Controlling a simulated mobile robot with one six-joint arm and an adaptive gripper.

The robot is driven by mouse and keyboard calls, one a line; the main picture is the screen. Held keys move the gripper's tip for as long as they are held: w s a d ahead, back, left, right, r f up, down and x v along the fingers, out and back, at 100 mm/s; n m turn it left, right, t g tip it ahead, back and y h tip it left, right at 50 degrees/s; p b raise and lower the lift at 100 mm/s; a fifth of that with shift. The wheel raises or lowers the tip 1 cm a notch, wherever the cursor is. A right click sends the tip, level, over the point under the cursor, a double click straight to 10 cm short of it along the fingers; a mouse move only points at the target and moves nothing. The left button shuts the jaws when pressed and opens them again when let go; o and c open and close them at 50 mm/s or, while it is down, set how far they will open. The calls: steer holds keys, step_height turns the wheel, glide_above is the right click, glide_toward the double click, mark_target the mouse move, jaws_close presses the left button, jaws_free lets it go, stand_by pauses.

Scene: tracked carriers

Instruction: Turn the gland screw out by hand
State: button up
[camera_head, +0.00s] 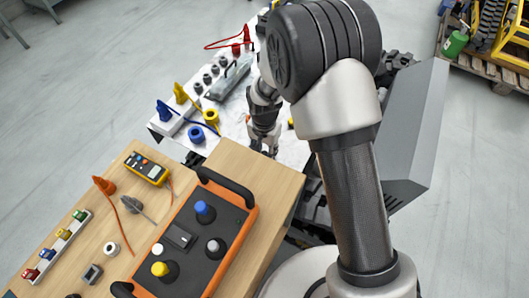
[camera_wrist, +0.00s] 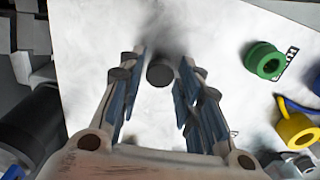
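My gripper (camera_wrist: 162,66) shows in the wrist view with its two blue-padded fingers apart. A small dark round piece (camera_wrist: 160,73), which may be the gland screw, shows between the fingertips. A narrow gap appears on either side of it, and I cannot tell whether a pad touches it. A blurred dark shape lies just beyond it. In the head view my gripper (camera_head: 270,150) points down over the white work surface (camera_head: 235,124), and the arm hides much of what is near it. The gland screw cannot be made out there.
A green ring (camera_wrist: 265,61) and a yellow ring (camera_wrist: 297,131) lie right of my gripper in the wrist view. In the head view, a blue ring (camera_head: 196,134) and a yellow cone (camera_head: 181,93) stand left. An orange-framed control box (camera_head: 237,256) sits on the wooden table nearby.

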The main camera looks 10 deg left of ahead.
steer(key=c, duration=0.5)
steer(key=n, duration=0.5)
steer(key=shift+c, duration=0.3)
steer(key=n, duration=0.4)
steer(key=shift+n, duration=0.4)
steer(key=n, duration=0.5)
steer(key=shift+n, duration=0.4)
steer(key=n, duration=0.3)
steer(key=shift+n, duration=0.4)
